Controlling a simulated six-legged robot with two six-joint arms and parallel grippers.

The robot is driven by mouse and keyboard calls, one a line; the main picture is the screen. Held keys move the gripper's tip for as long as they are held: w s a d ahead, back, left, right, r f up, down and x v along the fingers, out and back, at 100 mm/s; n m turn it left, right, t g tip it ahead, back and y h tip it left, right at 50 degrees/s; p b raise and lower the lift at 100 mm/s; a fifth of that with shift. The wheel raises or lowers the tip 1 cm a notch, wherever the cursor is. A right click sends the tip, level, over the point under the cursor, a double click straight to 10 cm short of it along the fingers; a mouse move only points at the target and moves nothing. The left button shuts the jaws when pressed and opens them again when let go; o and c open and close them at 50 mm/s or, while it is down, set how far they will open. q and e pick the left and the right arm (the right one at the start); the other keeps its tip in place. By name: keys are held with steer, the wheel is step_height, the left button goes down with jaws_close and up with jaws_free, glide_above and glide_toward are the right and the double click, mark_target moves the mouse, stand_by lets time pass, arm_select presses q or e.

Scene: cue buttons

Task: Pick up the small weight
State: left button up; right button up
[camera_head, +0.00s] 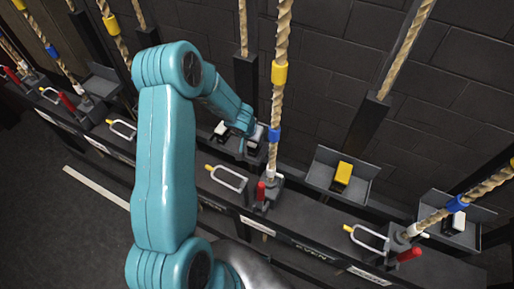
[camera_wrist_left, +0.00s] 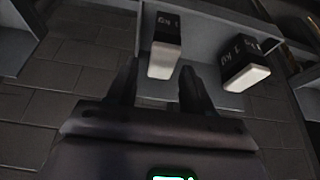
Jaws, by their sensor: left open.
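Two black blocks with white ends, marked like "1 kg", show in the left wrist view. One weight (camera_wrist_left: 164,52) lies ahead of and partly between my left fingertips; the other weight (camera_wrist_left: 246,66) is to the right of them. My left gripper (camera_wrist_left: 160,75) is open, and I cannot tell whether it touches the weight. In the head view my teal arm reaches to a tray at the back, where a white-topped weight (camera_head: 221,130) sits left of my left gripper (camera_head: 248,145). The gripper partly hides the second one. My right gripper is not in view.
A yellow block (camera_head: 343,172) sits in a grey tray to the right, and a white block (camera_head: 457,222) in a tray at far right. Ropes with coloured bands, such as the near rope (camera_head: 279,100), and red-handled levers (camera_head: 261,192) stand close to my arm.

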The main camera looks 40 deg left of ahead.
mark_target(253, 149)
arm_select(q)
steer(key=shift+x, duration=1.05)
steer(key=shift+w+a+f, duration=0.1)
steer(key=shift+a+f, duration=0.2)
steer(key=shift+f, duration=0.1)
steer(key=x, duration=0.2)
steer(key=b+x, duration=0.1)
steer(key=x, duration=0.2)
steer(key=shift+w+a+r, duration=0.15)
steer(key=shift+w+r, duration=0.05)
steer(key=shift+w, duration=0.1)
steer(key=shift+s+r, duration=0.15)
steer(key=shift+r, duration=0.1)
steer(key=shift+f, duration=0.15)
jaws_close()
